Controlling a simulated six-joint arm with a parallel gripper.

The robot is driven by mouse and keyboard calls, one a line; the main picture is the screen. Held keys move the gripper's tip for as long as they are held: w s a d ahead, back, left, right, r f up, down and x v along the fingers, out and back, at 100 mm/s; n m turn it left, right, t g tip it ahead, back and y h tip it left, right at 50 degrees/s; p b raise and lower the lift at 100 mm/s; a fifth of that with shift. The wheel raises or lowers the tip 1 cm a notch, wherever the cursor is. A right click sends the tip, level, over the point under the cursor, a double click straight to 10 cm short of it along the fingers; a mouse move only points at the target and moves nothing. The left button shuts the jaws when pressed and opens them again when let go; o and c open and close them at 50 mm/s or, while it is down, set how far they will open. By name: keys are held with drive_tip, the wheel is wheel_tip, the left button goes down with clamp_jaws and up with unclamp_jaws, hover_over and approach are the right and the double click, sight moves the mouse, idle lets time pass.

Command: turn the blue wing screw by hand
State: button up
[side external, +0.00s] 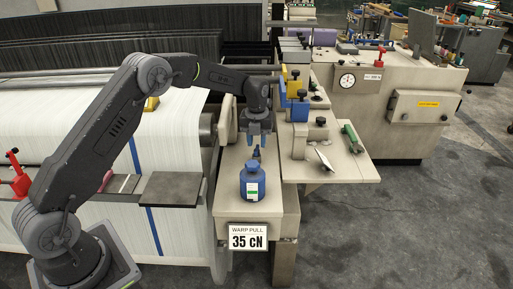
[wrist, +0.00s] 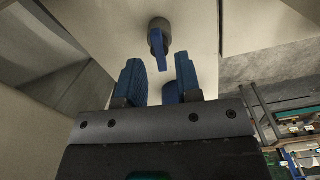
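In the wrist view the blue wing screw (wrist: 158,48) has a dark round collar and a narrow blue wing. It stands out from a pale panel, just beyond my fingertips. My gripper (wrist: 160,75) has two blue ribbed fingers spread apart with an empty gap between them. The screw is ahead of that gap, and no contact shows. In the side external view my gripper (side external: 259,140) points down over the beige ledge (side external: 230,205). A small dark blue part just below the fingertips may be the wing screw, but it is too small to be sure.
A blue bottle-shaped object (side external: 254,183) with a label stands on the ledge in front of my gripper. A sign (side external: 248,237) reads "WARP PULL 35 cN". Yellow and blue blocks (side external: 299,108) stand on the bench at right. White warp sheets (side external: 170,125) lie at left.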

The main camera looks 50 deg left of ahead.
drive_tip(key=shift+r, duration=0.1)
drive_tip(key=shift+r, duration=2.45)
drive_tip(key=n, duration=0.1)
drive_tip(key=w+n, duration=0.1)
drive_tip(key=n, duration=0.1)
drive_tip(key=shift+a, duration=0.1)
drive_tip(key=n+g, duration=0.1)
drive_tip(key=n, duration=0.9)
drive_tip(key=w+n+g+h, duration=0.1)
drive_tip(key=n, duration=1)
drive_tip(key=a+n+g, duration=0.1)
drive_tip(key=n, duration=0.9)
drive_tip(key=shift+w+r+h, duration=0.15)
drive_tip(key=shift+r+h, duration=0.05)
drive_tip(key=shift+h, duration=0.1)
drive_tip(key=shift+x, duration=3.8)
